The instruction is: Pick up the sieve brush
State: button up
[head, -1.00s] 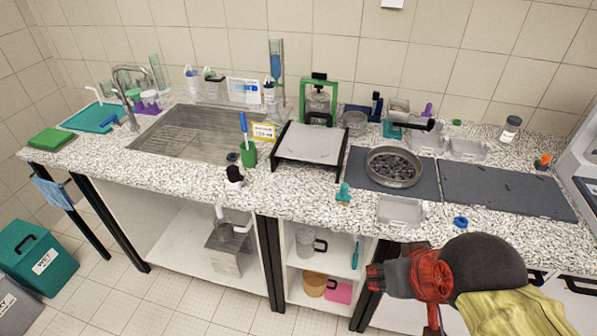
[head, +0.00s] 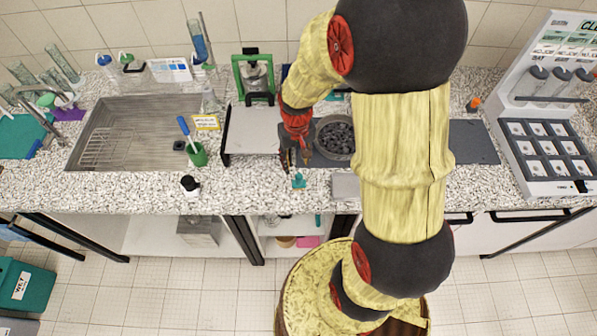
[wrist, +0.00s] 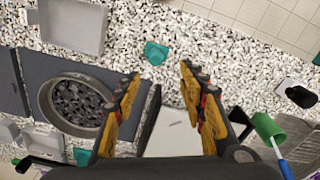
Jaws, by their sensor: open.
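A small teal object (head: 298,181), which may be the sieve brush, sits on the speckled counter near its front edge. It also shows in the wrist view (wrist: 155,53), ahead of and between my fingertips. A blue-handled tool (head: 184,127) stands in a green cup (head: 197,154) left of it; its lower end is hidden, so I cannot tell which of the two is the brush. My gripper (wrist: 160,72) is open and empty, fingers apart, touching neither. In the head view my gripper (head: 293,163) hangs just behind the teal object, pointing down.
A round sieve pan (wrist: 103,110) of dark stones sits on a grey mat, close to my fingers in the wrist view. A pale tray (wrist: 75,24) lies nearby. A raised plate (head: 254,132) and a sink (head: 130,133) are to the left. Bare counter surrounds the teal object.

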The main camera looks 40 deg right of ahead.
aim_at(299, 175)
jog(key=shift+s+d+f+p, duration=0.1)
jog(key=shift+d+f+p, duration=0.25)
jog(key=shift+f, duration=0.2)
jog(key=f, duration=0.8)
jog(key=shift+s+a+b, duration=0.1)
jog(key=shift+s+b, duration=0.1)
jog(key=shift+b, duration=0.1)
jog(key=shift+r, duration=0.1)
jog(key=shift+c, duration=0.3)
grip_shut()
